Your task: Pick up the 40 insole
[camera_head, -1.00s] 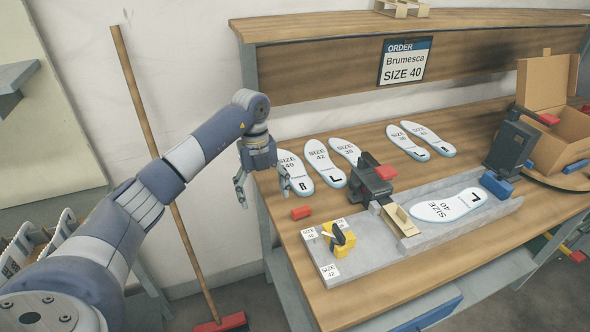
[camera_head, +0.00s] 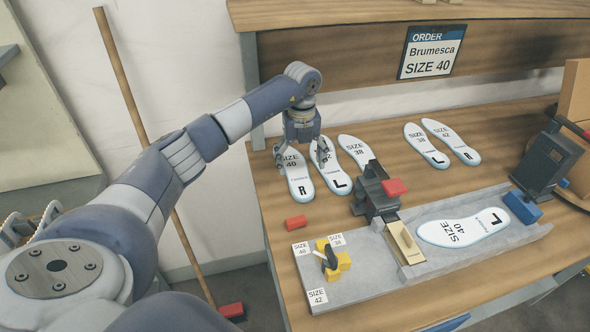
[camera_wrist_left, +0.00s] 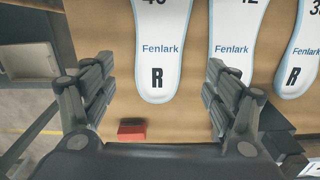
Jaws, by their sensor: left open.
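The white size 40 insole marked R (camera_head: 299,182) lies flat at the left end of the row on the bench. It also shows in the left wrist view (camera_wrist_left: 160,30), marked Fenlark. My left gripper (camera_head: 301,158) is open above its upper part. In the left wrist view my left gripper (camera_wrist_left: 152,85) has the insole between its spread fingers, not gripped. Another size 40 insole, marked L (camera_head: 463,228), lies in the grey channel fixture (camera_head: 416,271). My right gripper is not in view.
The size 42 insole (camera_head: 333,178) lies close by on the right, partly behind a finger. Other insoles lie farther right, including a size 38 (camera_head: 427,146). A red block (camera_head: 296,223) and a dark clamp (camera_head: 378,194) stand nearby. The order sign (camera_head: 432,52) reads Brumesca SIZE 40.

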